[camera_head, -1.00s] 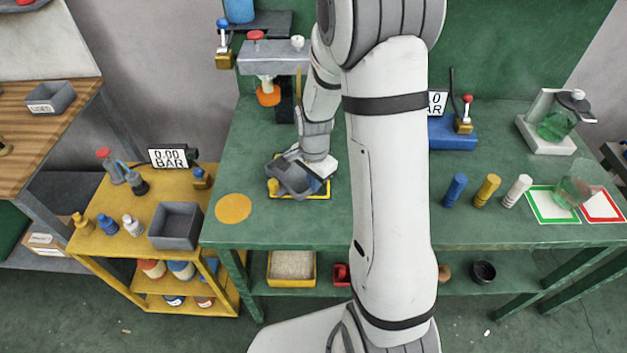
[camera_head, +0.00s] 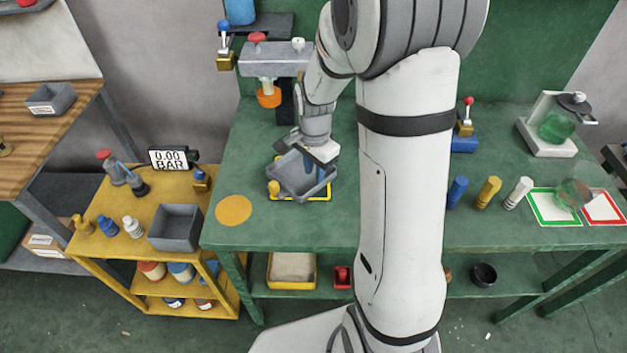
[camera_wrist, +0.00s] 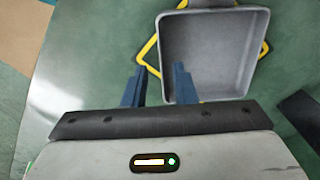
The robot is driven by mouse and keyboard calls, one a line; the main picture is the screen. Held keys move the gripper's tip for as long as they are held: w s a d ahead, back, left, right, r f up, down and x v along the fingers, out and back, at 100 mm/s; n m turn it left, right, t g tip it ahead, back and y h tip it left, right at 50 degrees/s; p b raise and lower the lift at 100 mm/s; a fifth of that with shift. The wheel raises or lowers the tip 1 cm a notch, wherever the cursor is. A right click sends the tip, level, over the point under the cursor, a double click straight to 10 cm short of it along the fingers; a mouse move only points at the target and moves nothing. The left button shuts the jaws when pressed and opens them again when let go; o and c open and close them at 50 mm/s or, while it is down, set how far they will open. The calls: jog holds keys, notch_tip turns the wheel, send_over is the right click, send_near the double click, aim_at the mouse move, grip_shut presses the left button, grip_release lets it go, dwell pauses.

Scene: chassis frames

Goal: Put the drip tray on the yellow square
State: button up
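The grey drip tray (camera_head: 290,180) sits over the yellow square (camera_head: 329,196), an outline on the green bench. The tray is turned relative to the outline, whose edges show past it. In the wrist view the empty tray (camera_wrist: 208,60) fills the upper middle, with the yellow outline (camera_wrist: 150,56) showing on both sides. My gripper (camera_wrist: 159,68) is open, its two blue fingers apart near the tray's left wall. The right finger overlaps that wall in the picture; I cannot tell if it touches. In the head view my gripper (camera_head: 312,158) is at the tray's back right edge.
A yellow peg (camera_head: 273,188) stands close to the tray's left corner. An orange disc (camera_head: 233,209) lies left on the bench. A press-like fixture (camera_head: 275,62) stands behind. A yellow cart with a grey bin (camera_head: 176,227) is at left. The bench in front is clear.

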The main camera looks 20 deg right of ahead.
notch_tip(320, 180, up, 6)
jog(key=r, duration=0.1)
jog(key=s+a+r+n+t, duration=0.1)
jog(key=s+r+n, duration=0.3)
jog(key=s+n, duration=0.2)
jog(key=s+r+n+t, duration=0.2)
jog(key=s+n, duration=0.4)
jog(key=s, duration=0.5)
jog(key=shift+s+a+r+n, duration=0.2)
jog(key=shift+a+r+n, duration=0.15)
jog(key=shift+r, duration=0.55)
